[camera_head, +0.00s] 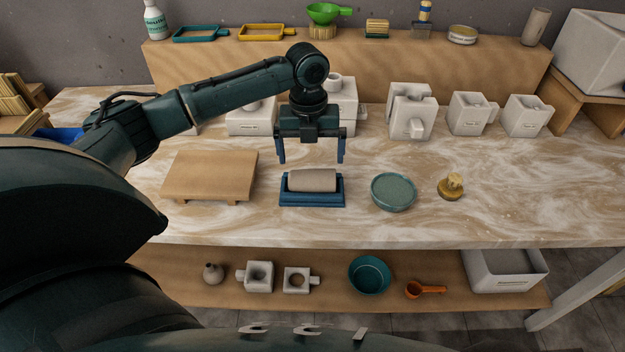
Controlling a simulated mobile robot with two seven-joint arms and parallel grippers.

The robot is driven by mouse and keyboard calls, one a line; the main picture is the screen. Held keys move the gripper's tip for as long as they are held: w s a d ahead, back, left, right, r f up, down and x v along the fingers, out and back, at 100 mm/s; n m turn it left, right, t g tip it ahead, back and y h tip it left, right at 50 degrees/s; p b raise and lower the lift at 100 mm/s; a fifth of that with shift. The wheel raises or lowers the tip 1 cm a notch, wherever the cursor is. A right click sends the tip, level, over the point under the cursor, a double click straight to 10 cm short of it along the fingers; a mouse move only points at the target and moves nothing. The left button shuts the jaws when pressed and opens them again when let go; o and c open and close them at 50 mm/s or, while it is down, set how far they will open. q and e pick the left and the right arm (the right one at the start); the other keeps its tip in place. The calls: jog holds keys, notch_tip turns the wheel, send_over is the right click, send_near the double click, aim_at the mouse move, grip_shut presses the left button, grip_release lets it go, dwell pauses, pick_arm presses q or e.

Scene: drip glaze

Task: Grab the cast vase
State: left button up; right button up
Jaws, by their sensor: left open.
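A grey-beige cylindrical piece, which looks to be the cast vase (312,181), lies on its side in a blue cradle (312,201) at the middle of the marbled table. My left gripper (311,158) points down just above and behind it. Its two blue fingers are spread wide, roughly as wide as the piece is long, with nothing between them. The fingers look apart from the piece. My right gripper is not in view.
A low wooden stand (210,172) is left of the cradle. A teal dish (393,191) and a brass-coloured tool (452,187) are to the right. White moulds (410,108) line the back, below a wooden shelf (400,65). The table's front strip is clear.

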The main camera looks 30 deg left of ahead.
aim_at(311, 172)
pick_arm(q)
jog(key=shift+w+f, duration=0.1)
jog(key=shift+f, duration=3.3)
